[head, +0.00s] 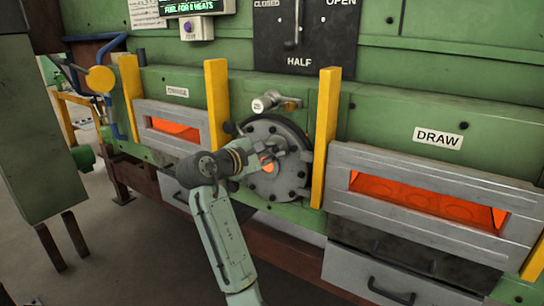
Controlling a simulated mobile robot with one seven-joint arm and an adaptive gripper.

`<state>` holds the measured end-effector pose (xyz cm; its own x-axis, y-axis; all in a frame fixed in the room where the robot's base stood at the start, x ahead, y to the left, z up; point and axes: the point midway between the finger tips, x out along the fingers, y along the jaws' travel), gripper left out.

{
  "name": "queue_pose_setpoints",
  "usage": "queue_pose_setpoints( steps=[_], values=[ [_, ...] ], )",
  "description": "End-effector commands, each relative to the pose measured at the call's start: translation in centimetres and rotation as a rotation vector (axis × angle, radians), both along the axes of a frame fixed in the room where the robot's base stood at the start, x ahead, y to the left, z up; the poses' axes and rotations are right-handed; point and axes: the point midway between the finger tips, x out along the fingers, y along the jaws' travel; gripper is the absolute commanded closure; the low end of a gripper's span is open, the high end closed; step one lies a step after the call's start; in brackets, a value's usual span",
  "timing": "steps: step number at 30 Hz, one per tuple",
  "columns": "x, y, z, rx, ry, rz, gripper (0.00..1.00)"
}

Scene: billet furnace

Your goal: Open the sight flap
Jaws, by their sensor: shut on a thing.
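The round bolted grey sight port (268,187) is set in the green furnace front, between two yellow posts. A small orange glow (266,168) shows at its middle, beside my gripper. My gripper (274,153) is at the port face, reaching in from the left, and is shut on the sight flap. The gripper hides most of the flap, so its exact shape and how far it stands open cannot be told.
A silver fitting (268,102) sits just above the port. Yellow posts stand left (217,105) and right (326,135) of it. The CHARGE opening (175,129) and DRAW opening (430,199) glow orange. A lever panel (305,35) is above. A green cabinet (35,130) stands at left.

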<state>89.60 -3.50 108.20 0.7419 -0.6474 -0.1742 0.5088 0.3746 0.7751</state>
Motion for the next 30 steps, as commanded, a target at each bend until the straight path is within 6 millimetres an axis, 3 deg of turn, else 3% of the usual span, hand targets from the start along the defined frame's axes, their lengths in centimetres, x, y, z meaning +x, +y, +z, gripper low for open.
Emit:
queue_pose_setpoints(
  steps=[24,25,30],
  values=[
    [0.28,0.48,0.55,-0.098,0.072,0.002,1.0],
    [0.28,0.48,0.55,-0.098,0.072,0.002,0.82],
    [0.27,0.44,0.55,-0.097,0.072,0.002,0.71]
  ],
)
